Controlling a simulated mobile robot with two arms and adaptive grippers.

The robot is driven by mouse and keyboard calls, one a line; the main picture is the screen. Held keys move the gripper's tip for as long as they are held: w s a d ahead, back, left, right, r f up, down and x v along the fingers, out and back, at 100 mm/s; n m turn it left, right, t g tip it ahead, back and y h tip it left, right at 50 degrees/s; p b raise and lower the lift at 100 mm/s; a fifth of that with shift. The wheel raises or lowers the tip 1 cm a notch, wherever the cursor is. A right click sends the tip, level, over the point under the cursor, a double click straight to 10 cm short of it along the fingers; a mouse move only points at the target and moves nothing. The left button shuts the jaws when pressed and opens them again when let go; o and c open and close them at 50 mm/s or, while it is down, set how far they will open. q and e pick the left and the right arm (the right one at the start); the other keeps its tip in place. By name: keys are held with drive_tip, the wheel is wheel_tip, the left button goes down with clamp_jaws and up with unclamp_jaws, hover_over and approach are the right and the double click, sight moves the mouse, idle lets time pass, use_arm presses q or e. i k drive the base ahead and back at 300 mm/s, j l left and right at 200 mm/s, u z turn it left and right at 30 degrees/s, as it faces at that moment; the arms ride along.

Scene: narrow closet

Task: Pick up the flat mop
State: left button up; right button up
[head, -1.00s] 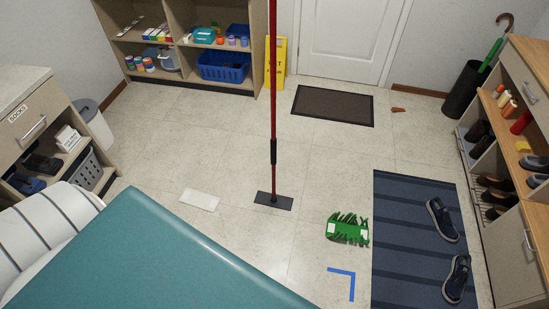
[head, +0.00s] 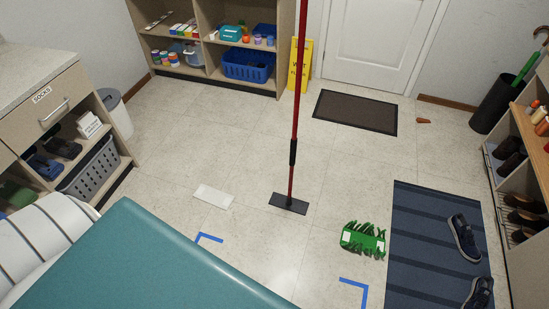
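The flat mop (head: 295,150) stands upright on the tiled floor near the middle of the head view. It has a long red pole with a black grip section, and its top runs out of the frame. Its dark rectangular head (head: 288,204) lies flat on the floor. No gripper is touching it. Neither of my grippers shows in the head view.
A white pad (head: 214,196) and a green boot brush (head: 363,239) lie near the mop head. A yellow wet-floor sign (head: 299,65) stands behind. A blue striped mat (head: 420,250) with shoes (head: 463,237) lies right. Shelving (head: 75,150) stands left.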

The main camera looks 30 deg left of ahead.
sight(287, 202)
drive_tip(key=i+u, duration=0.15)
drive_tip(key=u, duration=0.2)
drive_tip(key=i+u, duration=0.15)
drive_tip(key=u, duration=0.25)
drive_tip(key=i+l+u, duration=0.1)
drive_tip(key=u, duration=0.25)
